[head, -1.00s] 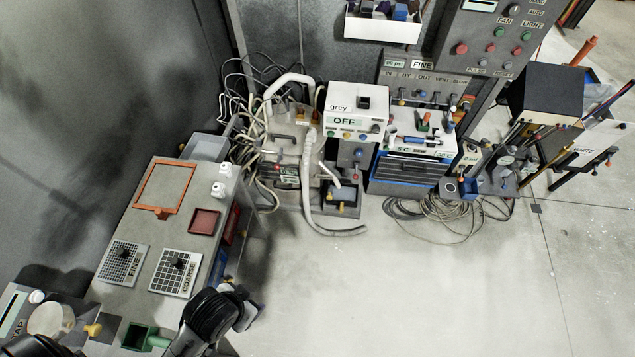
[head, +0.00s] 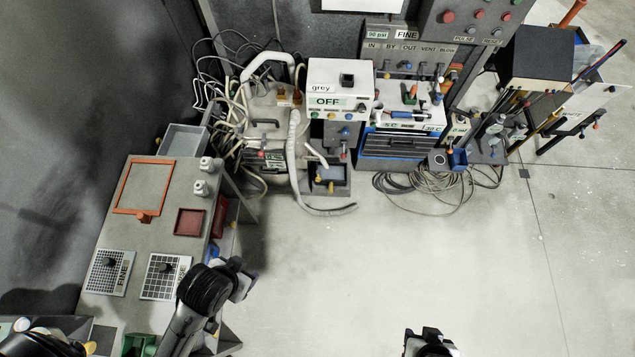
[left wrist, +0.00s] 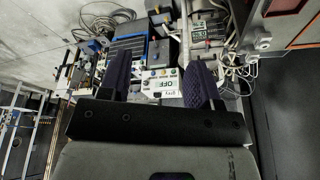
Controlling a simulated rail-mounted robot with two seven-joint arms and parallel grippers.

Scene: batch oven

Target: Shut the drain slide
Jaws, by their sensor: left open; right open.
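I cannot pick out the drain slide for certain. A grey machine (head: 268,125) with pipes and hoses stands at the back. Just right of it, a small dark tray-like unit (head: 329,174) with a yellow knob sits low, under the white box marked OFF (head: 340,88). That box also shows upside down in the left wrist view (left wrist: 160,86). My left gripper (left wrist: 158,75) is open, its two dark fingers wide apart with nothing between them. It is well short of the machines. My right gripper (head: 428,336) shows at the bottom edge, open, over bare floor.
A grey bench (head: 145,240) on the left carries an orange frame (head: 118,187), a red tray (head: 190,222) and two sieve plates. A blue cabinet (head: 398,145) stands right of the OFF box. Coiled cable (head: 430,195) lies before it. The middle floor is clear.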

